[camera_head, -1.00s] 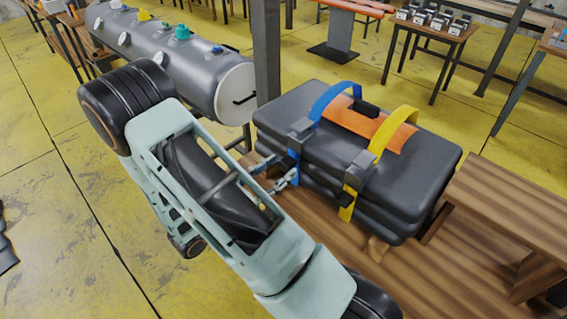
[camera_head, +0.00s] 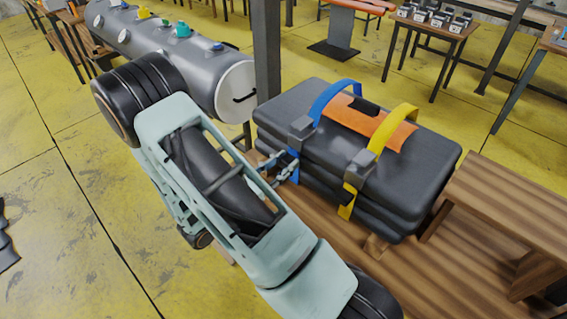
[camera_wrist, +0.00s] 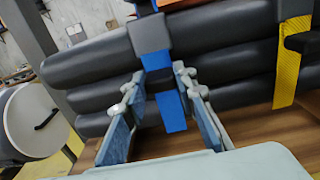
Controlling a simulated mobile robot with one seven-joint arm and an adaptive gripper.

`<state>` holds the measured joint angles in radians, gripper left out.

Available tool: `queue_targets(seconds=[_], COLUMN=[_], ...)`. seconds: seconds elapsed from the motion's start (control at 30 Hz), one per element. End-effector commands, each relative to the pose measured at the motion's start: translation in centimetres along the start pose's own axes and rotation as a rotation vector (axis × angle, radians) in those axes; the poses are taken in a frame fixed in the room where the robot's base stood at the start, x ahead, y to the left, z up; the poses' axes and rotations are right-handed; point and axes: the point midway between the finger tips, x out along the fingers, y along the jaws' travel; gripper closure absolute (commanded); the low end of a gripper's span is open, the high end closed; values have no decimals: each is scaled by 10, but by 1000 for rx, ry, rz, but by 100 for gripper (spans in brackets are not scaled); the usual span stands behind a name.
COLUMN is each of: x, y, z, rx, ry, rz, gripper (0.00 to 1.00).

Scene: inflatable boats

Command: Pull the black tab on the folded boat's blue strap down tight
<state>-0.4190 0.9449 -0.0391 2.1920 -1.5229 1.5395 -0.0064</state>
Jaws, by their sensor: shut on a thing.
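The folded boat (camera_head: 415,180) is a stack of dark grey layers lying on a wooden bench. Its blue strap (camera_head: 328,97) loops over the top and through a grey buckle (camera_head: 301,128), then hangs down the near side. In the wrist view, the blue tail (camera_wrist: 172,112) hangs below the buckle (camera_wrist: 149,36), with the black tab (camera_wrist: 160,80) on it. My gripper (camera_head: 284,166) is at the strap tail below the buckle. In the wrist view, its fingers (camera_wrist: 160,77) stand either side of the strap at the tab and are shut on it. The head view hides the tab behind the fingers.
A yellow strap (camera_head: 388,130) with its own buckle crosses the boat to the right, beside an orange patch (camera_head: 358,118). A grey post (camera_head: 266,60) and a grey tank (camera_head: 160,50) stand behind on the left. The wooden bench (camera_head: 400,270) lies below the boat.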

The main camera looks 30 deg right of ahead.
Motion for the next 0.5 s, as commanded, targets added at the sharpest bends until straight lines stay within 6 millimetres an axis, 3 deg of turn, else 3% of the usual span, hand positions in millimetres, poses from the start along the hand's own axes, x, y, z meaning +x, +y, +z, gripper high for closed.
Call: queue_targets(seconds=[0.27, 0.5], x=[0, 0], y=[0, 0], z=[-6, -39], rx=[0, 0], ry=[0, -1], rz=[0, 1], gripper=[100, 100])
